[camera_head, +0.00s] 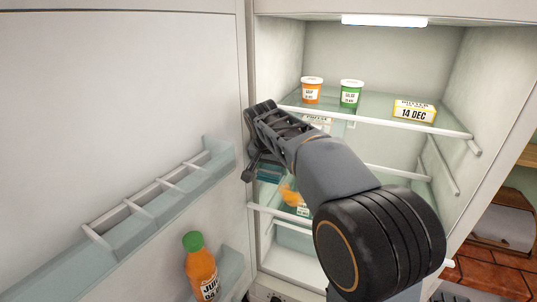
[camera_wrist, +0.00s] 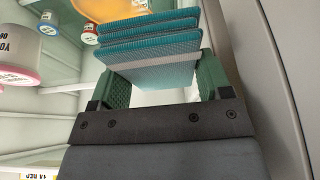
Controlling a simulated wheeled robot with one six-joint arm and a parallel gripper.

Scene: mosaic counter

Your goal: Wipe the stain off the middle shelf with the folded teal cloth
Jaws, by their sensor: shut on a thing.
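My gripper (camera_wrist: 163,76) is shut on the folded teal cloth (camera_wrist: 150,48), which lies in several layers between its green finger pads. In the head view the cloth (camera_head: 270,172) shows as a small teal patch below my gripper, at the left side of the fridge opening, above the middle shelf (camera_head: 266,210). An orange smear (camera_head: 290,195) shows on that shelf, to the right of the cloth and apart from it in the picture. My arm hides part of the shelf. An orange patch (camera_wrist: 97,9) also shows at the top of the wrist view.
A pink-rimmed tub (camera_wrist: 18,62) shows in the wrist view.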

